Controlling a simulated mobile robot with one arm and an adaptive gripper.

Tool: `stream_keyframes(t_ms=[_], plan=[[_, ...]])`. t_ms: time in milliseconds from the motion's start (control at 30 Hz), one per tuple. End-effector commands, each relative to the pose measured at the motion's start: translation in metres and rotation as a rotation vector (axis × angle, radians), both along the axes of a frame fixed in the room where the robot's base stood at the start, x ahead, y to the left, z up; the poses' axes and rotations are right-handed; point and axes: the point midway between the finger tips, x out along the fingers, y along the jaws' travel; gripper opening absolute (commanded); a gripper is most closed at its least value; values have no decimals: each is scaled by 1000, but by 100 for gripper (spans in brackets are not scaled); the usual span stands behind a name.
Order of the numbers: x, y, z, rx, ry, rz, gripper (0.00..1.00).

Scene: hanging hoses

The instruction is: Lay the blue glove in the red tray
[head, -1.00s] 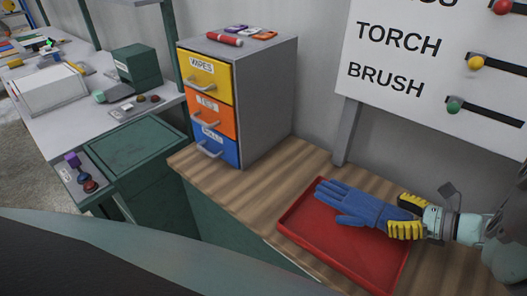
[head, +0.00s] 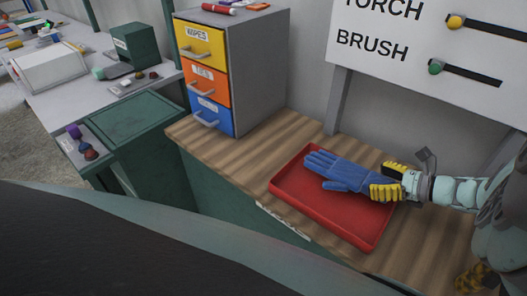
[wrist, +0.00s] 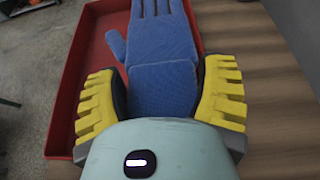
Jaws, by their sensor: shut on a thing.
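The blue glove (head: 338,172) is over the red tray (head: 330,218), its fingers pointing to the upper left. My gripper (head: 388,183) has its yellow fingers shut on the glove's cuff at the tray's right side. In the wrist view, the glove (wrist: 160,50) runs forward from between the yellow finger pads (wrist: 163,95), with the red tray (wrist: 75,80) below and to the left. I cannot tell whether the glove touches the tray floor. The part of the cuff under my wrist is hidden.
A cabinet with yellow, orange and blue drawers (head: 210,75) stands at the left end of the wooden bench (head: 245,160). A white board (head: 420,50) with sliding knobs rises behind. Bare bench lies between cabinet and tray.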

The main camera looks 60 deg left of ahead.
Motion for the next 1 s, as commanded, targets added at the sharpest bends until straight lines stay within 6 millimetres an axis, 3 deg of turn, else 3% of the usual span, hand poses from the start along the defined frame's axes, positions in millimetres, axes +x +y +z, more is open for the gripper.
stream_keyframes(t_ms=[400, 433, 500, 667, 1000], plan=[[0, 10, 0, 6, 2, 2, 37], [0, 10, 0, 6, 2, 2, 76], [0, 10, 0, 6, 2, 2, 83], [0, 10, 0, 6, 2, 2, 100], [2, 6, 1, 4, 1, -1, 100]])
